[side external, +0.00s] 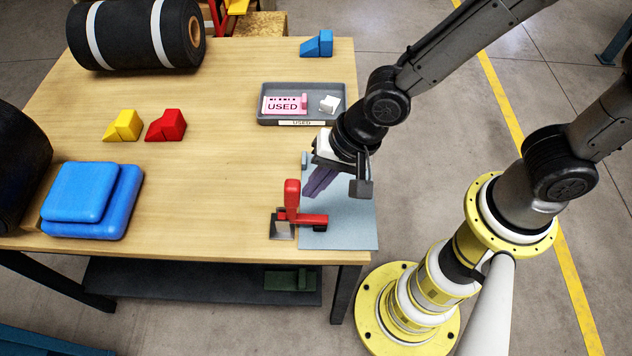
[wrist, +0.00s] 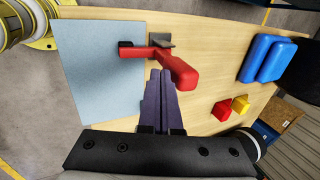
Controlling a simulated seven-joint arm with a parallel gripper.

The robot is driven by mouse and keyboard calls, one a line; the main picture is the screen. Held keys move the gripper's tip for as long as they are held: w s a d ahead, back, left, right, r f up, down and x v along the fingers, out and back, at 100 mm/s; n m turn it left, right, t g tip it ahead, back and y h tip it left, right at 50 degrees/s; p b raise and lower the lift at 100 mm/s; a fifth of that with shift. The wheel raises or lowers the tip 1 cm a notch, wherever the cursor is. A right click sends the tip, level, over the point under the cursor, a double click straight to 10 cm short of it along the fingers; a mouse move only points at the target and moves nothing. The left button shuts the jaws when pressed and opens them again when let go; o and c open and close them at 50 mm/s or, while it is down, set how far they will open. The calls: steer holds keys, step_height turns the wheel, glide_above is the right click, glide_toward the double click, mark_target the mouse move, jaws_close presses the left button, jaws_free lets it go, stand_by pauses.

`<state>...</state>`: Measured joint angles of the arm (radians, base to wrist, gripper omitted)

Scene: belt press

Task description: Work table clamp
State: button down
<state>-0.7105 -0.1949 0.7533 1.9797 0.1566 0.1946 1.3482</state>
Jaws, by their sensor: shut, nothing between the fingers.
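The red clamp (side external: 292,198) stands on a dark metal base (side external: 281,229) at the near edge of the table. Its handle points upright, and its red bar (side external: 312,219) reaches right, low over a blue-grey sheet (side external: 350,238). The wrist view shows the handle (wrist: 180,70) pointing toward the camera and a dark tip (wrist: 126,44) at the bar's end over the sheet. My gripper (side external: 308,195), with purple fingers, is shut and empty. It is above the sheet, just behind and right of the handle. In the wrist view the fingertips (wrist: 159,76) appear close to the handle; contact is unclear.
A grey tray labelled USED (side external: 262,116) with a pink card and a white piece lies behind my gripper. Blue pads (side external: 88,200), yellow (side external: 122,126) and red (side external: 166,126) blocks, a blue block (side external: 317,44) and black rolls (side external: 135,35) are farther off. The middle tabletop is clear.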

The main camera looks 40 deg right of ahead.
mark_target(292, 183)
steer(key=shift+w+a+r, duration=0.15)
steer(key=shift+w+a, duration=0.1)
steer(key=shift+w+a+r+g+h, duration=0.1)
steer(key=shift+g+h, duration=0.3)
steer(key=shift+w+a+r+g+h, duration=0.2)
steer(key=shift+w+a+g+h, duration=0.1)
steer(key=shift+w+a, duration=0.2)
steer(key=shift+w+a+r+g+h, duration=0.2)
steer(key=shift+w+a+g+h, duration=0.1)
steer(key=shift+w+a, duration=0.15)
steer(key=w+a+f+g+h, duration=0.4)
steer(key=w+a, duration=0.5)
steer(key=shift+f+g+h, duration=0.25)
steer(key=shift+g+h, duration=0.05)
